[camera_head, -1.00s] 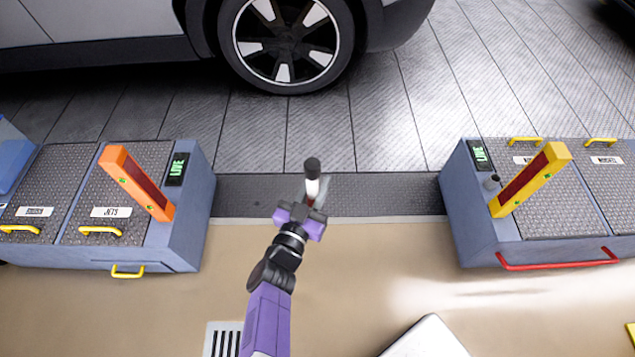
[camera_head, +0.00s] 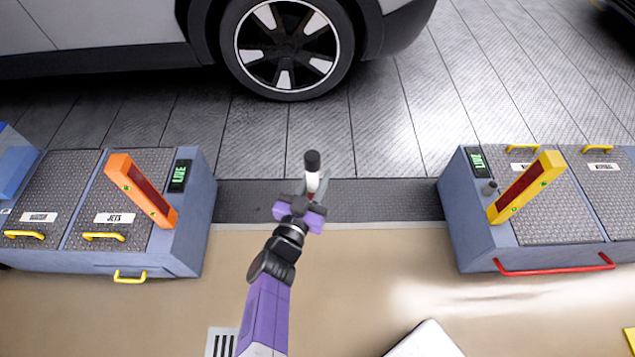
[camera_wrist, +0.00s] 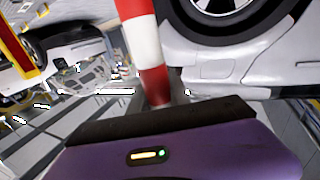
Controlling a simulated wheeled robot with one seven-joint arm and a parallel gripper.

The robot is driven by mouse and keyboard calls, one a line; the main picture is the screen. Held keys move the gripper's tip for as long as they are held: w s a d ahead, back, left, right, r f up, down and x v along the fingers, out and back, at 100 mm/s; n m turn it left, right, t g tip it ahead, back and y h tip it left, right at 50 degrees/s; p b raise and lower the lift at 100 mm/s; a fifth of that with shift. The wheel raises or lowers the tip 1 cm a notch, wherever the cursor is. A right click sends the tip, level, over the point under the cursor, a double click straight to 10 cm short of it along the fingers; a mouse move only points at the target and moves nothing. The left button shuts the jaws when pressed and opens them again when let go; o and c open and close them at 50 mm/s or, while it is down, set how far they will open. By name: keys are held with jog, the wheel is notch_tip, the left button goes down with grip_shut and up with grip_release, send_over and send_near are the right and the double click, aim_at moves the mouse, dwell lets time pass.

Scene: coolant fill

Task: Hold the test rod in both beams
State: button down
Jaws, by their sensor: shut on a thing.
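My gripper (camera_head: 312,196) is shut on the test rod (camera_head: 313,180), between the two sensor posts. The rod has a black end and a white and red body. In the wrist view the red and white banded rod (camera_wrist: 146,45) rises from behind the purple gripper body, tilted a little. The orange post (camera_head: 140,190) stands on the left cabinet and the yellow post (camera_head: 526,187) on the right cabinet. Each has a dark red strip and small green lights. The green displays beside the left post (camera_head: 180,176) and right post (camera_head: 477,160) read LIVE. No beam is visible.
A car wheel (camera_head: 287,45) stands beyond the gripper on the plank floor. The left cabinet (camera_head: 190,225) and right cabinet (camera_head: 465,225) flank a clear gap with a dark strip (camera_head: 390,200). A red bar (camera_head: 555,265) fronts the right cabinet. A floor grate (camera_head: 221,342) lies near my arm.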

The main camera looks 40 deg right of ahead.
jog(key=w+d+b, duration=0.5)
jog(key=w, duration=0.3)
jog(key=shift+d, duration=0.25)
dwell(0.9)
dwell(0.5)
